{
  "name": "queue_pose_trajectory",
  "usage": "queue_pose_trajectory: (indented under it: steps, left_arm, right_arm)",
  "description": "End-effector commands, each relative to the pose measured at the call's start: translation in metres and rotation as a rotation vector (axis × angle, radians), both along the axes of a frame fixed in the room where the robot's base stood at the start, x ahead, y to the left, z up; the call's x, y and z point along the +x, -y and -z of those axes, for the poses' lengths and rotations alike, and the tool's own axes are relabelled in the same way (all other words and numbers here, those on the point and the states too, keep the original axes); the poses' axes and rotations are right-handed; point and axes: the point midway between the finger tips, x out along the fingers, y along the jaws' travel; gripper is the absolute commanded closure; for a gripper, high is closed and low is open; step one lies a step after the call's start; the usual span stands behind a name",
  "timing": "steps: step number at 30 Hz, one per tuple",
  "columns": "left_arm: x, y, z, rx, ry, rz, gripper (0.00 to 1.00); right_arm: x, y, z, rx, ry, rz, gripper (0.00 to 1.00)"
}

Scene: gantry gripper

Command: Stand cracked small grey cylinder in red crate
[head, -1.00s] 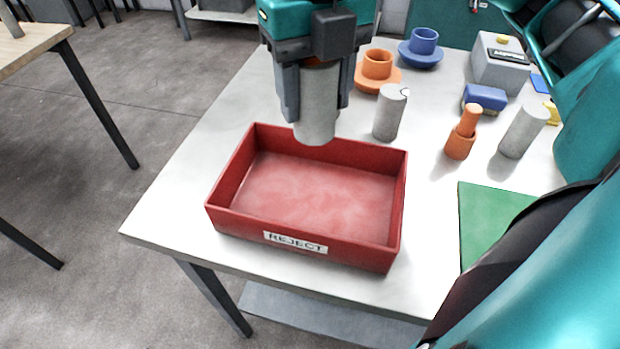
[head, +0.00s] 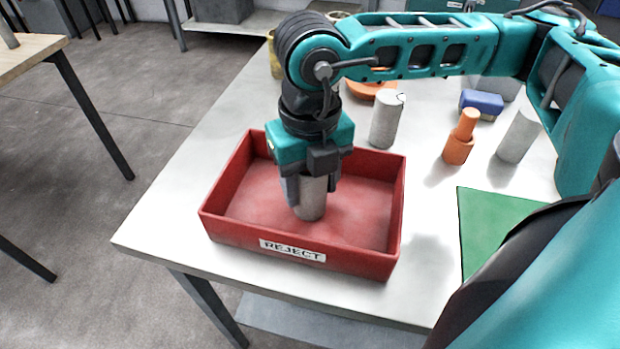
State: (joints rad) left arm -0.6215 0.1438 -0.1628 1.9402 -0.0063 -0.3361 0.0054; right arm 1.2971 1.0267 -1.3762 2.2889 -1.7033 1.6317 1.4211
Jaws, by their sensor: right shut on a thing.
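The red crate (head: 330,245) with a REJECT label stands at the front left of the table. My right gripper (head: 310,190) points down inside it, shut on a small grey cylinder (head: 311,203). The cylinder is upright, near the middle of the crate. Its lower end is at or just above the crate floor; I cannot tell whether it touches. Its upper part is hidden between the fingers, and no crack shows on the visible part. Another grey cylinder (head: 386,120), with a dark mark at its top rim, stands behind the crate. My left gripper is not in view.
To the right stand an orange stepped peg (head: 460,138), a grey cylinder (head: 518,136) and a blue block (head: 482,103). A green mat (head: 490,225) lies at the front right. My right arm hides part of the table's back. An orange flanged part (head: 370,90) is partly hidden.

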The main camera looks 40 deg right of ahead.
Motion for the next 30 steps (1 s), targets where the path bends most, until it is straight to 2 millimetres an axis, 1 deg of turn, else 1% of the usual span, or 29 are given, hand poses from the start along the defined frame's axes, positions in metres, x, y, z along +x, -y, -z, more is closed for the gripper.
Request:
queue_pose_trajectory:
  steps: [4,8,9,16,17,25,27,28,30]
  left_arm:
    - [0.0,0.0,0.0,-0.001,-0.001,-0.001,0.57]
    - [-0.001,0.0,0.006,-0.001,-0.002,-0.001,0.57]
    - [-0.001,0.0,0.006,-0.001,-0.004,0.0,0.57]
    - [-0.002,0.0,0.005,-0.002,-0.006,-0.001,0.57]
    - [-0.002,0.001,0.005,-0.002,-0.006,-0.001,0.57]
    - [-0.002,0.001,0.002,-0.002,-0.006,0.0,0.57]
    - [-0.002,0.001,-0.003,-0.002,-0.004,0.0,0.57]
    - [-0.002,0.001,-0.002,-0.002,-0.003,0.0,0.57]
    - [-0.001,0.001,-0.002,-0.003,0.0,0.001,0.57]
  right_arm:
    - [0.001,0.0,-0.001,0.001,0.002,0.0,0.97]
    - [0.0,0.0,0.004,0.0,0.002,0.0,0.97]
    - [0.0,0.0,0.003,-0.001,0.0,0.0,0.45]
    - [0.0,0.0,0.003,0.0,0.0,0.0,0.23]
    - [0.0,0.0,0.002,0.0,0.0,0.0,0.22]
    - [0.0,0.0,0.0,0.0,0.0,0.0,0.22]
    - [0.0,0.0,-0.004,0.0,0.0,0.0,0.22]
    - [0.001,0.0,-0.006,0.001,0.002,0.0,0.22]
    - [0.001,0.0,-0.017,0.001,0.003,0.0,0.22]
